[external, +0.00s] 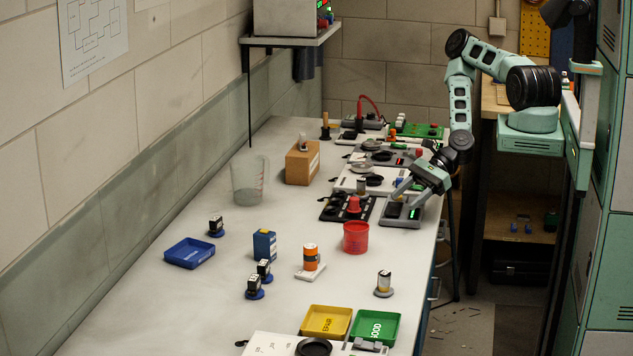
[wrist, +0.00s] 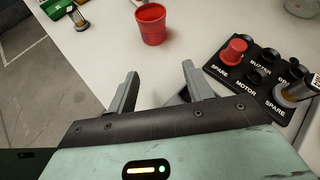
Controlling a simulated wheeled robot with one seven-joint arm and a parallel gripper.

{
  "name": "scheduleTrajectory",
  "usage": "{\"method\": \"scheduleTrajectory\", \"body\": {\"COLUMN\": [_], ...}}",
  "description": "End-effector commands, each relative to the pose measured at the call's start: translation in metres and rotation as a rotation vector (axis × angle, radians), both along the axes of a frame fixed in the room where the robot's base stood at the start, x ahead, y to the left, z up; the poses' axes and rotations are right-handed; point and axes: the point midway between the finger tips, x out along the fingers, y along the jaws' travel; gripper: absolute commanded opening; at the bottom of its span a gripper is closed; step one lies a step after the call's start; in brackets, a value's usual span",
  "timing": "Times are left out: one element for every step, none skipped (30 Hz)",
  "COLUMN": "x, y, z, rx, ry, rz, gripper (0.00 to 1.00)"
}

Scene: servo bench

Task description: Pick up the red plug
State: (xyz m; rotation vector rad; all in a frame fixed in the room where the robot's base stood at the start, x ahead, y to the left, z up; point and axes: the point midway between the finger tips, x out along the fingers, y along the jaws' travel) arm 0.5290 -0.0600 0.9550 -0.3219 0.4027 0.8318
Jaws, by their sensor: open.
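The red plug (external: 354,204) stands upright in a black socket panel (external: 334,211) on the bench. In the wrist view the red plug (wrist: 233,51) sits at the left end of the panel (wrist: 262,84), by the labels SPARE and MOTOR. My gripper (external: 397,194) is above a grey device just right of the panel. In the wrist view my gripper (wrist: 160,72) has its fingers apart with nothing between them. The plug is to the right of the fingers and apart from them. The plug's lower end is hidden in the socket.
A red cup (external: 356,238) stands just in front of the panel; it also shows in the wrist view (wrist: 152,27). A cardboard box (external: 302,163) and a clear beaker (external: 250,180) stand further left. Yellow (external: 325,321) and green (external: 375,327) trays lie near the front.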

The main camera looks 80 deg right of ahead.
Motion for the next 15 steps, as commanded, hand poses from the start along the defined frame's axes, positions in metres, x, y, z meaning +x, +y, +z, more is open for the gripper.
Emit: {"method": "scheduleTrajectory", "body": {"x": [0.000, -0.001, -0.003, -0.004, -0.006, -0.008, -0.009, -0.011, -0.012, -0.013, -0.013, -0.011, -0.009, -0.006, -0.001], "y": [-0.024, -0.036, -0.050, -0.060, -0.069, -0.078, -0.083, -0.088, -0.093, -0.096, -0.097, -0.097, -0.097, -0.096, -0.094], "z": [0.015, 0.018, 0.021, 0.024, 0.026, 0.028, 0.029, 0.030, 0.030, 0.030, 0.030, 0.028, 0.026, 0.023, 0.019], "rx": [0.029, 0.047, 0.070, 0.085, 0.099, 0.116, 0.125, 0.134, 0.144, 0.149, 0.152, 0.156, 0.157, 0.156, 0.156], "ry": [0.007, 0.007, 0.006, 0.006, 0.004, 0.003, 0.000, 0.000, -0.003, -0.004, -0.006, -0.006, -0.007, -0.006, -0.008], "rz": [-0.112, -0.170, -0.240, -0.288, -0.328, -0.376, -0.404, -0.429, -0.454, -0.466, -0.474, -0.481, -0.483, -0.483, -0.481], "gripper": [0.51, 0.51, 0.51, 0.51, 0.51, 0.51, 0.51, 0.51, 0.51, 0.51, 0.51, 0.51, 0.51, 0.51, 0.51]}}
